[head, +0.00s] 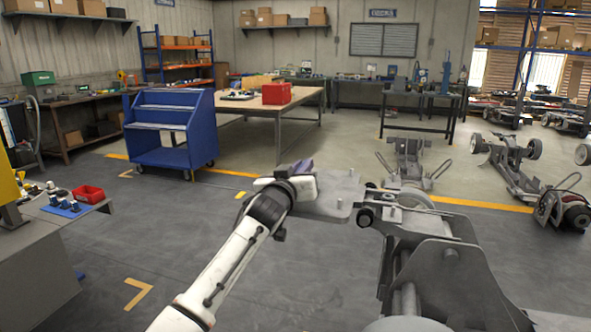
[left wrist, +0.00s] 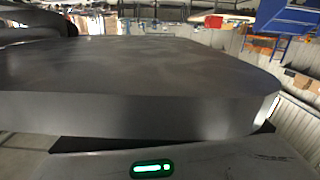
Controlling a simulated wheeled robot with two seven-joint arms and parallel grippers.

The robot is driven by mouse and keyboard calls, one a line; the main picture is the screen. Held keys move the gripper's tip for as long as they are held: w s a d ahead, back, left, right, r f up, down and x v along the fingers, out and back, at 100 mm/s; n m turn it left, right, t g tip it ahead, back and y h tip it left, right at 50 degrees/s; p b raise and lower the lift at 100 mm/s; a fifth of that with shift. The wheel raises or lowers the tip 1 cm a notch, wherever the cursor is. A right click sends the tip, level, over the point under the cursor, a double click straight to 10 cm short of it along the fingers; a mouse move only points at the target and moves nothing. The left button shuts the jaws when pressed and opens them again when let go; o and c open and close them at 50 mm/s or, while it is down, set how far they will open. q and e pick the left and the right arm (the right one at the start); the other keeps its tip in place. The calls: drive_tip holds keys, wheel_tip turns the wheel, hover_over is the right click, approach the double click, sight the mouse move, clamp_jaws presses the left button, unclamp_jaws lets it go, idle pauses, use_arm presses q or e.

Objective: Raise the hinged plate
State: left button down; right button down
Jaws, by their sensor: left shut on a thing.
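The hinged plate (head: 340,190) is a flat grey metal plate. It sticks out to the left from the near chassis (head: 435,258) and lies roughly level in the head view. My left gripper (head: 303,180) is shut on the plate's left end. In the left wrist view the plate (left wrist: 130,75) is a broad grey slab that fills the middle, close to the gripper body with its green light. The fingertips are hard to make out there. My right gripper is not in view.
More chassis (head: 408,155) stand behind and to the right (head: 515,165). A blue cart (head: 170,130) and a workbench (head: 280,108) stand farther back. A side table with a red bin (head: 88,194) is at the left. The floor left of my arm is clear.

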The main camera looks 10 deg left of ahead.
use_arm(q)
drive_tip(key=shift+d+r, duration=0.2)
drive_tip(key=shift+r, duration=0.05)
drive_tip(key=c, duration=1.8)
unclamp_jaws()
drive_tip(key=shift+d, duration=0.1)
drive_tip(key=shift+o, duration=0.2)
drive_tip(key=shift+f, duration=0.15)
drive_tip(key=shift+s+a, duration=0.25)
drive_tip(key=shift+s, duration=0.25)
drive_tip(key=shift+s+a, duration=0.25)
drive_tip(key=shift+s, duration=1.3)
drive_tip(key=shift+s+a, duration=0.25)
drive_tip(key=shift+s, duration=1.25)
drive_tip(key=shift+s+a, duration=0.25)
drive_tip(key=shift+s, duration=1.3)
